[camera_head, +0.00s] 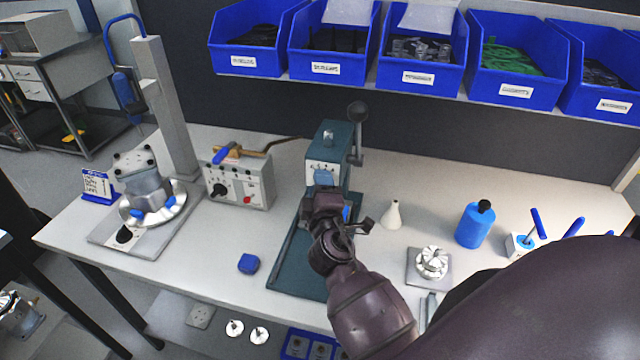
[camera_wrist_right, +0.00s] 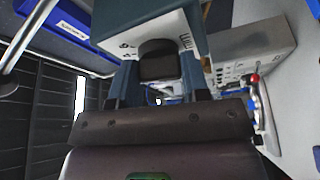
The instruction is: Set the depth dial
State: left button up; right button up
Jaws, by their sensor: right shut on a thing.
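The teal bench press (camera_head: 328,136) stands at the middle back of the bench, with a pale scale plate on its front and a black-knobbed lever on its right side. In the right wrist view its pale marked underside (camera_wrist_right: 165,38) carries the dark depth dial (camera_wrist_right: 158,64). My right gripper (camera_head: 326,190) is at the press front and hides the dial in the head view. In the wrist view its two fingers (camera_wrist_right: 159,82) stand on either side of the dial, shut on it. My left gripper is not in view.
A grey control box (camera_head: 240,184) stands left of the press, and a clamped housing (camera_head: 148,188) sits farther left. A white cone bottle (camera_head: 393,215), a blue bottle (camera_head: 474,226) and a small round fixture (camera_head: 432,262) stand to the right. Blue bins (camera_head: 420,77) hang above.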

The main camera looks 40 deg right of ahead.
jog(key=o, duration=0.9)
jog(key=shift+s, duration=0.1)
jog(key=shift+b+v, duration=1.65)
jog(key=shift+v, duration=3.65)
